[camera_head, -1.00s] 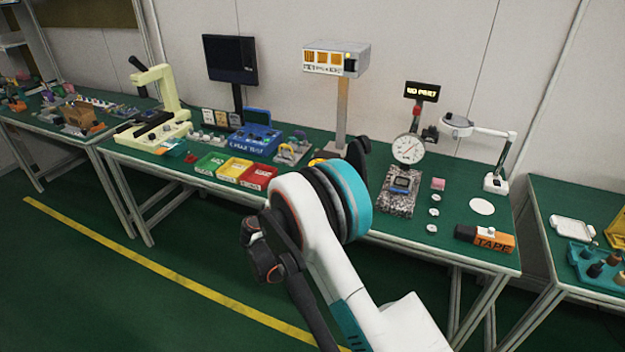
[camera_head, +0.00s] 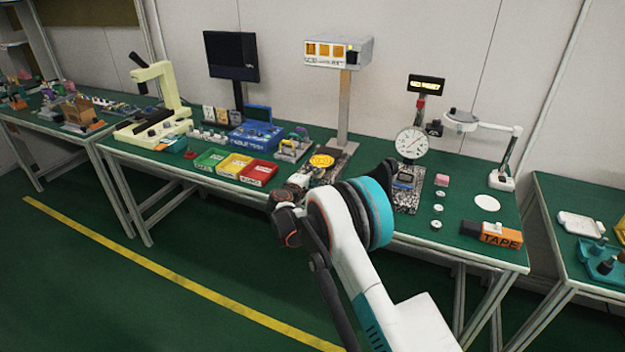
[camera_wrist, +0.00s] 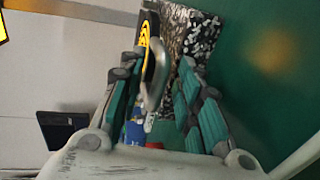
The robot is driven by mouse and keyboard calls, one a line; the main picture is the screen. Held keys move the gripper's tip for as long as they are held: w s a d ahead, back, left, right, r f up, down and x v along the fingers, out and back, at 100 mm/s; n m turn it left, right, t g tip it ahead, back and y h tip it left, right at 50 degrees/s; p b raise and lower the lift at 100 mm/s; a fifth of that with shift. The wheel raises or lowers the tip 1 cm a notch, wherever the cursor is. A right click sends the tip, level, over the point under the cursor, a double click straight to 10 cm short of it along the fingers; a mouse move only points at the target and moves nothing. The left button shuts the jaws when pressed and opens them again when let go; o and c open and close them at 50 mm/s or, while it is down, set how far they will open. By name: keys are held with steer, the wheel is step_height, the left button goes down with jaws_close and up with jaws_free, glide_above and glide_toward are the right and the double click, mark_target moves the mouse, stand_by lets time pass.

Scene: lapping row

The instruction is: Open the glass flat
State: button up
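A round yellow disc (camera_head: 322,160) lies on a speckled stone slab (camera_head: 330,175) under the post lamp. I take it to be the glass flat, though its glass is not clear to see. In the wrist view a yellow and black part (camera_wrist: 145,35) stands beside the speckled slab (camera_wrist: 192,35). A grey curved handle (camera_wrist: 156,75) shows between my fingers. My gripper (camera_wrist: 157,90) is open, with its teal-padded fingers on either side of the handle. I cannot tell whether they touch it.
Green, yellow and red trays (camera_head: 235,167) lie to the left, with a blue box (camera_head: 255,137) behind. The lamp post (camera_head: 344,110) rises behind the slab. A dial gauge (camera_head: 411,143), small discs and a tape box (camera_head: 490,234) are to the right.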

jaws_close()
steer(key=shift+r+g+p, duration=0.3)
steer(key=shift+r+p, duration=0.05)
steer(key=shift+p, duration=0.05)
